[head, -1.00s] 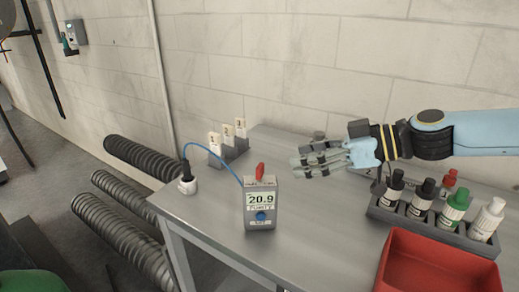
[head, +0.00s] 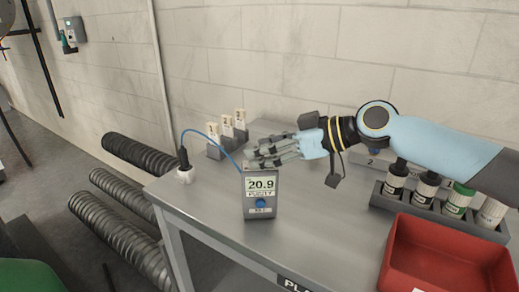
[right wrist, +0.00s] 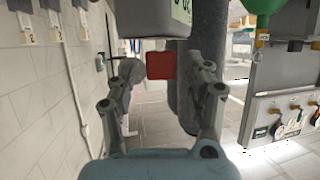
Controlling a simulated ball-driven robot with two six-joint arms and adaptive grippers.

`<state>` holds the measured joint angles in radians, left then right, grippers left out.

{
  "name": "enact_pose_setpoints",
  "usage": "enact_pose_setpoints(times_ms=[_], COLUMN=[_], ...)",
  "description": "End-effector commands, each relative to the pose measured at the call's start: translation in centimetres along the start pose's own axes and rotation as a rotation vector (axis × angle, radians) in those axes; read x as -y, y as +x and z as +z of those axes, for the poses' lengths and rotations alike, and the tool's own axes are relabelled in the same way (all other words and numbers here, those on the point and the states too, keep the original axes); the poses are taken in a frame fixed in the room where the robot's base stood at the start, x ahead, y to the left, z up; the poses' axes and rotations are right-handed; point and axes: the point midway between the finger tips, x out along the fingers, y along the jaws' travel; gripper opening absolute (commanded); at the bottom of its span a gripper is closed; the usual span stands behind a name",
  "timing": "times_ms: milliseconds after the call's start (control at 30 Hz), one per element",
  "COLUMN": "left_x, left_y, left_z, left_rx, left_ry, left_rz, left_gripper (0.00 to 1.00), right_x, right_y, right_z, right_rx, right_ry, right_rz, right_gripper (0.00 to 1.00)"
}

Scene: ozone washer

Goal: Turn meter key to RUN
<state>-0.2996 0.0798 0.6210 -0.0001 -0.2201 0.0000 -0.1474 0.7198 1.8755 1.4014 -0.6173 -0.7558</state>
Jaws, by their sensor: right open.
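In the right wrist view the red key (right wrist: 160,66) shows between the two spread fingers of my right gripper (right wrist: 160,80), below the meter body (right wrist: 155,18) in the picture. I cannot tell whether a finger touches the key. My left gripper is not in view.
A blue cable runs from the meter to a white socket (head: 185,175) at the table's left edge. Numbered tags (head: 227,126) stand behind the meter. A bottle rack (head: 382,203) and a red tray (head: 392,262) are at the right. The table between the meter and tray is clear.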

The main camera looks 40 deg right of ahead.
Motion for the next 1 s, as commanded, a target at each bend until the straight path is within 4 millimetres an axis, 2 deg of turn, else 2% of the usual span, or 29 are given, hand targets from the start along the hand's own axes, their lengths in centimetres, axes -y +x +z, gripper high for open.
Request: enact_pose_setpoints(times_ms=[167, 467, 867, 1000], left_x=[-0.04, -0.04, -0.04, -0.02], left_y=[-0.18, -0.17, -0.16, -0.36], left_z=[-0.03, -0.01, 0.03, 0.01], left_rx=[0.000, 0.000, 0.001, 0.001], left_ry=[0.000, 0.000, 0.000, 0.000], left_rz=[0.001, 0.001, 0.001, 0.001], left_gripper=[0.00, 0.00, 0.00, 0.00], right_x=[0.08, 0.11, 0.10, 0.11], right_y=[1.09, 1.23, 1.21, 1.19], right_z=[-0.10, -0.01, -0.01, -0.06], right_rx=[-0.001, 0.001, 0.001, 0.001], right_ry=[0.001, -0.001, -0.001, 0.001], right_rz=[-0.002, -0.003, -0.002, 0.003], right_gripper=[0.52, 0.52, 0.00, 0.00])
